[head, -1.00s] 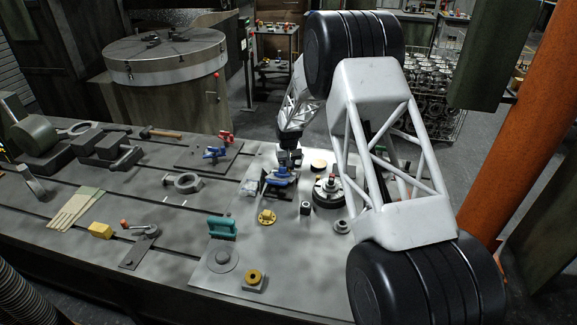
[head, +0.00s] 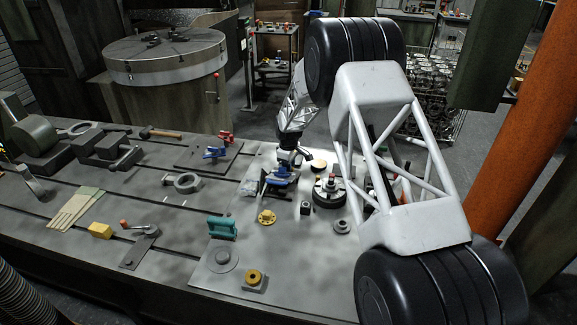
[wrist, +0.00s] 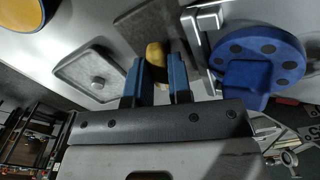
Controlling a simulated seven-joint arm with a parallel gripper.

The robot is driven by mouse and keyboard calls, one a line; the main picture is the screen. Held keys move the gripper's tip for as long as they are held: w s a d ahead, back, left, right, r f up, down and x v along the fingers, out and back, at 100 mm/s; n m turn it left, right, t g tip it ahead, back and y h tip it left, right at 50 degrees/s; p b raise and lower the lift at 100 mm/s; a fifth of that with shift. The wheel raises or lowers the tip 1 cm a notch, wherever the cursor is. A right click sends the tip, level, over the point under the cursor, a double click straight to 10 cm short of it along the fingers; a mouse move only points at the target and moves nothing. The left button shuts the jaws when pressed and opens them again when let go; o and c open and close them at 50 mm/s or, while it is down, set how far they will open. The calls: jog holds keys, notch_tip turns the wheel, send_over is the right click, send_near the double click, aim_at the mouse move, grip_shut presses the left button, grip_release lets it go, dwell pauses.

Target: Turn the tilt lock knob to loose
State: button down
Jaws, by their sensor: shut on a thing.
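A small yellow, brass-looking knob (wrist: 156,54) shows between the two blue fingers of my gripper (wrist: 157,72) in the wrist view. The gripper is shut on it, and the fingers hide part of its sides. I cannot make out a loose or tight mark. A blue round disc (wrist: 262,45) with dark dots and a raised blue block is just right of the fingers, apart from them. In the head view my gripper reaches down at a blue and dark fixture (head: 279,178) on the plate; the knob cannot be told apart there.
A round dark chuck-like base (head: 329,193) stands close right of the fixture. A yellow flange (head: 267,217), a small grey block (head: 305,208) and a teal-handled piece (head: 222,228) lie in front.

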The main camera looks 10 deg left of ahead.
jog(key=shift+n, duration=0.6)
jog(key=c, duration=1)
grip_release()
jog(key=shift+c, duration=0.2)
jog(key=shift+m, duration=0.4)
